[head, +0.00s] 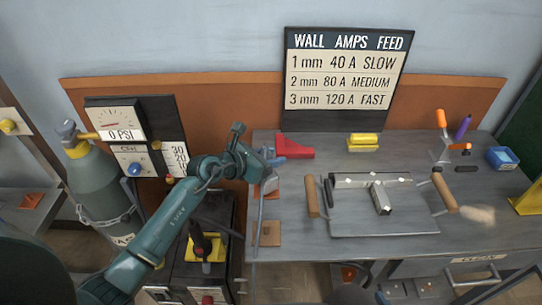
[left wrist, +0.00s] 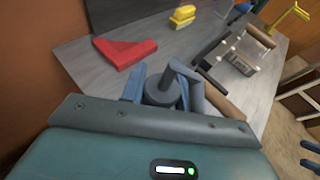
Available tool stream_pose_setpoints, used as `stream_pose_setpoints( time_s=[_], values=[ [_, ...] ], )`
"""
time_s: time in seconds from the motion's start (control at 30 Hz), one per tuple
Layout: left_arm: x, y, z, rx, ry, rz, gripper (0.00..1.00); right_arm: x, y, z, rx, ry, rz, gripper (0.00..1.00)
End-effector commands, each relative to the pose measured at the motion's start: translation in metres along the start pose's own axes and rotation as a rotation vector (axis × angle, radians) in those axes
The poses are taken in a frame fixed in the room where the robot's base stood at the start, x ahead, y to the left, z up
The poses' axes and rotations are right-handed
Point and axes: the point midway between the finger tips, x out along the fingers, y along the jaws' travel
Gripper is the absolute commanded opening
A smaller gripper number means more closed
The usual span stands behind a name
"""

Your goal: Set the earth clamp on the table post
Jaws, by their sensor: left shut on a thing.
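My left gripper (head: 270,160) is at the left end of the table, above its edge. In the left wrist view its blue fingers (left wrist: 164,90) are shut on a dark grey piece with a round body and a slanted arm, which looks like the earth clamp (left wrist: 160,92). A grey cable (head: 258,222) hangs below the gripper in the head view. I cannot make out the table post; the gripper or the clamp may hide it. My right gripper (left wrist: 311,156) shows as two blue fingers, apart and empty, at the right edge of the left wrist view.
A red magnet square (head: 293,147) lies just right of the left gripper. A plate (head: 370,222) with metal tubes and wooden-handled clamps fills the table's middle. Yellow blocks (head: 363,142) and an amps sign (head: 345,75) stand behind. A gas bottle (head: 97,185) is at left.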

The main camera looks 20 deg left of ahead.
Motion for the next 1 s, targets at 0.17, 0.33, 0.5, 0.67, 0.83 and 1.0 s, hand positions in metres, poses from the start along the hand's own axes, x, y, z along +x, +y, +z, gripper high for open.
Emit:
stream_pose_setpoints(
  time_s=[0.17, 0.33, 0.5, 0.67, 0.83, 1.0],
  values=[
    [0.0003, 0.0004, 0.0003, 0.001, -0.003, 0.001, 0.08, 0.0006, 0.0004, 0.002, -0.001, -0.003, 0.001, 0.36],
    [0.0012, 0.0005, -0.0021, 0.001, -0.003, 0.001, 0.08, 0.0015, 0.0008, 0.004, -0.001, -0.004, 0.002, 0.36],
    [0.0022, 0.0006, -0.0043, 0.001, -0.003, 0.002, 0.08, 0.0023, 0.0015, 0.0054, -0.001, -0.005, 0.003, 0.36],
    [0.0028, 0.0007, -0.0057, 0.001, -0.004, 0.002, 0.32, 0.0028, 0.0018, 0.006, 0.0, -0.005, 0.005, 0.36],
    [0.0028, 0.0004, -0.006, 0.001, -0.002, 0.001, 0.46, 0.0029, 0.0016, 0.0057, 0.003, -0.004, 0.005, 0.36],
    [0.0029, 0.0002, -0.0065, 0.0, -0.001, 0.001, 0.56, 0.0031, 0.0014, 0.0055, 0.005, -0.004, 0.006, 0.36]
  ],
)
